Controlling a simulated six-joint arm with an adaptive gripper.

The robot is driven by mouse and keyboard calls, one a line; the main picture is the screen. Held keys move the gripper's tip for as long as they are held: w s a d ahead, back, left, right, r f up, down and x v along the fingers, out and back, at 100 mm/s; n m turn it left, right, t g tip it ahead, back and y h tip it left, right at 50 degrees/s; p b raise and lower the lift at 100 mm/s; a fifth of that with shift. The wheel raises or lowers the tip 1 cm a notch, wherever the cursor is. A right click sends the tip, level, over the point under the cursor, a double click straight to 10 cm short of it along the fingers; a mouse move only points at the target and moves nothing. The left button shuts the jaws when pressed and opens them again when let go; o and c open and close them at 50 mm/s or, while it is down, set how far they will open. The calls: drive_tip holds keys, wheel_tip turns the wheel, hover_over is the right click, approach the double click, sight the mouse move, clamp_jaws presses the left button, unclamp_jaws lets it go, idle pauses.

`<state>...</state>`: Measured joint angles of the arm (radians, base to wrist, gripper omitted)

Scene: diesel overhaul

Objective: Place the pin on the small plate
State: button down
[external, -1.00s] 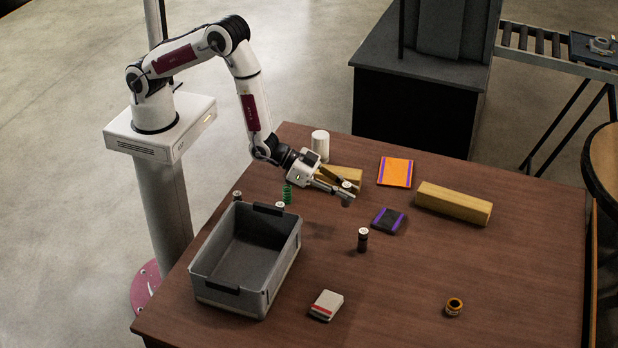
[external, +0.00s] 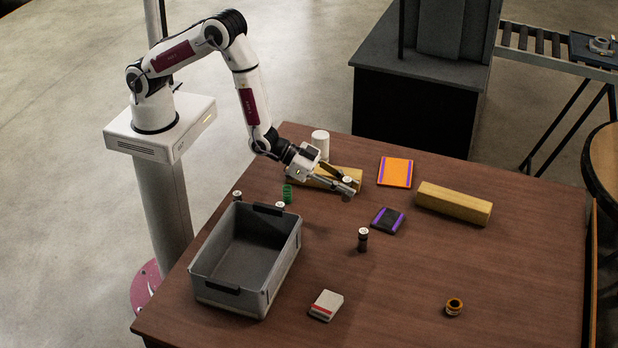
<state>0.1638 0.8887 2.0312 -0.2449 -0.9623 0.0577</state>
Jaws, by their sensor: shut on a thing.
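My gripper (external: 347,185) is shut on a small grey cylinder with a pale top, which I take to be the pin (external: 347,182). The fingers hide part of it. I hold it over the table, left of and behind the small plate; its exact height is hard to tell. The small plate (external: 387,221) is dark with purple edges and lies flat near the middle of the table, its visible top bare. A larger orange plate (external: 395,172) with purple edges lies behind it.
A grey bin (external: 207,267) stands at the left. Wooden blocks (external: 454,203) lie at the right and behind my gripper. A dark upright cylinder (external: 362,240) stands just in front of the small plate. A white box (external: 326,304) and an orange ring (external: 454,306) lie nearer the front.

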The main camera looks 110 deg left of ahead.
drive_tip(key=shift+a+f, duration=0.15)
drive_tip(key=shift+a, duration=0.15)
drive_tip(key=w+a+r+n+y, duration=0.1)
drive_tip(key=w+a, duration=0.4)
drive_tip(key=w, duration=0.3)
drive_tip(key=r, duration=0.1)
hover_over(389, 219)
drive_tip(key=shift+f, duration=3.1)
drive_tip(key=shift+f, duration=0.1)
drive_tip(key=shift+f, duration=1.8)
drive_tip(key=shift+f, duration=0.1)
